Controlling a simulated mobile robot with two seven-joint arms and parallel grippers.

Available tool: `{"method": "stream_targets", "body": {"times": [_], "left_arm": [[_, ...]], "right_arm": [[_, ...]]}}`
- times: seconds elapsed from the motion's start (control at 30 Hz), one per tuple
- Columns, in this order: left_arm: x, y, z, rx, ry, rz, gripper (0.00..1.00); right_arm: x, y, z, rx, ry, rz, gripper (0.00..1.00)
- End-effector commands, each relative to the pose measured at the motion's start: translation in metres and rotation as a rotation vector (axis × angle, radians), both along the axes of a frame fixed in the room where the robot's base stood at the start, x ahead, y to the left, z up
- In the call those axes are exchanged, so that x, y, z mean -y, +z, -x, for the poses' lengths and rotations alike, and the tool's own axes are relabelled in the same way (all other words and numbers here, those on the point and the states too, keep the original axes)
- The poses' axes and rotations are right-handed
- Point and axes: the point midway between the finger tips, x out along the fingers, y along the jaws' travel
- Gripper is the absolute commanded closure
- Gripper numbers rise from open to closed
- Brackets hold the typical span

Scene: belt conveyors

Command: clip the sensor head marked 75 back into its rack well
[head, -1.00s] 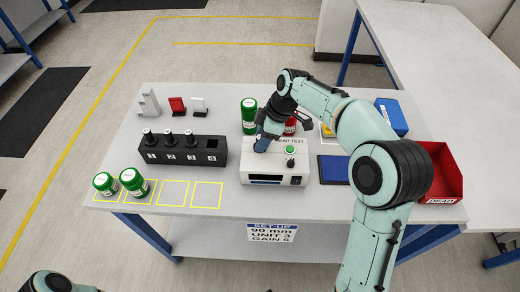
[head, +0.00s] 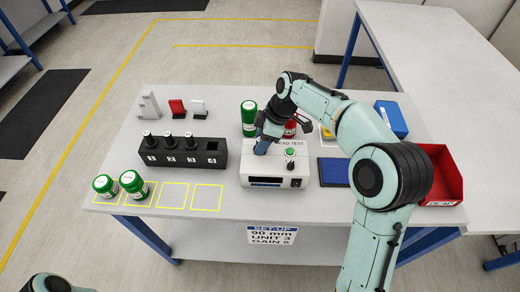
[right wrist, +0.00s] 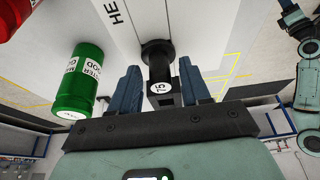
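The sensor head marked 75 (right wrist: 159,72) is a black cylinder with a white label, standing at the white HEAD TEST unit (head: 273,175). My right gripper (head: 262,147) is over the unit's top left. In the right wrist view its blue fingers (right wrist: 161,88) stand open on either side of the head, with narrow gaps. The head is hidden in the head view. The black rack (head: 184,154) has wells numbered 1 to 4. Wells 1, 2 and 3 hold heads with white tops; well 4 (head: 212,147) is empty. My left gripper is not in view; only part of the arm shows bottom left.
A green jar (head: 249,118) and a red jar (head: 290,128) stand behind the unit. Two green jars (head: 134,186) stand on yellow-outlined squares at the front left. A blue pad (head: 333,172) and a red bin (head: 446,178) lie to the right.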

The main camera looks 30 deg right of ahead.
Motion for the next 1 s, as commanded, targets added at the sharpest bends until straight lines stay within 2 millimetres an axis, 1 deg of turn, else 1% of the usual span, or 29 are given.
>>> {"method": "stream_targets", "body": {"times": [0.03,0.07,0.1,0.13,0.17,0.53,1.0], "left_arm": [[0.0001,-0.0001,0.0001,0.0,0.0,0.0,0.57],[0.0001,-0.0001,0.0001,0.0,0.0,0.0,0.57],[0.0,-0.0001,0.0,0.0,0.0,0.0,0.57],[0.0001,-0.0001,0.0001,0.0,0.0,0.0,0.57],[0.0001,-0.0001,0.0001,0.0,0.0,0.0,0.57],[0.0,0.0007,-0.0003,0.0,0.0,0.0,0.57],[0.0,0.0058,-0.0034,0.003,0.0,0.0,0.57]], "right_arm": [[0.0,-0.0002,0.0001,0.0,0.0,0.0,0.6],[0.0,-0.0002,0.0001,0.0,0.0,0.0,0.69],[0.0,-0.0002,0.0001,0.0,0.0,0.0,0.82],[0.0001,-0.0003,0.0001,0.0,0.0,0.0,0.92],[0.0002,-0.0003,0.0001,-0.001,0.0,0.001,1.0],[0.0013,0.0002,0.0007,-0.003,-0.002,0.002,1.0],[0.0017,0.0079,0.0006,-0.001,-0.002,0.003,1.0]]}}
